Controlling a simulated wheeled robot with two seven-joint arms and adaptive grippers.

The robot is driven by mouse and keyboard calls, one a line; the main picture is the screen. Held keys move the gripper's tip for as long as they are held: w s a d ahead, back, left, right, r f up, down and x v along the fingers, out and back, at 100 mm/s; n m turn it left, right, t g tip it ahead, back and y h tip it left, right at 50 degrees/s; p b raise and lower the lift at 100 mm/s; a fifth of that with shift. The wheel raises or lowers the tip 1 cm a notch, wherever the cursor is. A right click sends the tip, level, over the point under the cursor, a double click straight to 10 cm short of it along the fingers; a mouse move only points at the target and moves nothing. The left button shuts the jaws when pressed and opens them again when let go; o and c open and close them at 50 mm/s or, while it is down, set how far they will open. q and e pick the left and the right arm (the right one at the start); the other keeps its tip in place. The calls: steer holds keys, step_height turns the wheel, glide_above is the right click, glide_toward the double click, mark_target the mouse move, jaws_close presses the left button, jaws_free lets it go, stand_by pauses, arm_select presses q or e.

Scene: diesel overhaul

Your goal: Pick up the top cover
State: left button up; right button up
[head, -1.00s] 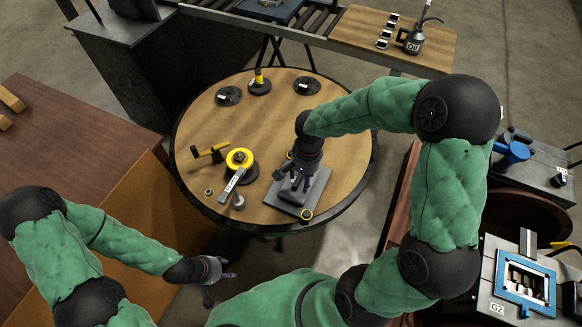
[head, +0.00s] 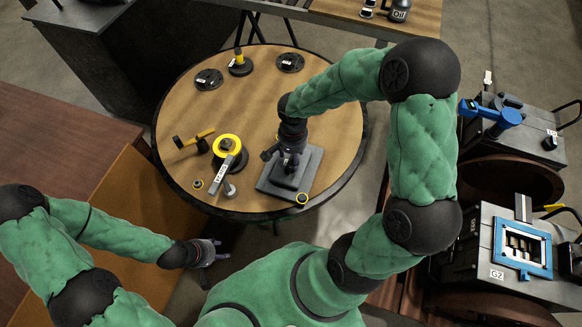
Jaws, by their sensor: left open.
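A grey rectangular plate (head: 304,180), which looks like the top cover, lies on the round wooden table (head: 215,110) at its near right side. It has yellow-ringed round parts at its corners. My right gripper (head: 283,164) points down over the plate's middle and hides part of it. I cannot tell whether its fingers touch the plate or how far apart they are. My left gripper (head: 217,251) is open and empty, low in front of the table and apart from it.
On the table are a yellow-ringed round part (head: 227,146), a yellow-handled hammer (head: 194,139) and black discs (head: 209,79) at the back. A grey G2 block with a blue frame (head: 521,272) and a blue tool (head: 490,112) stand at right.

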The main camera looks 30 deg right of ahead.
step_height(320, 180, down, 3)
steer(key=shift+f+b, duration=0.1)
steer(key=shift+b, duration=0.35)
jaws_close()
steer(key=shift+w, duration=0.1)
steer(key=shift+r, duration=0.25)
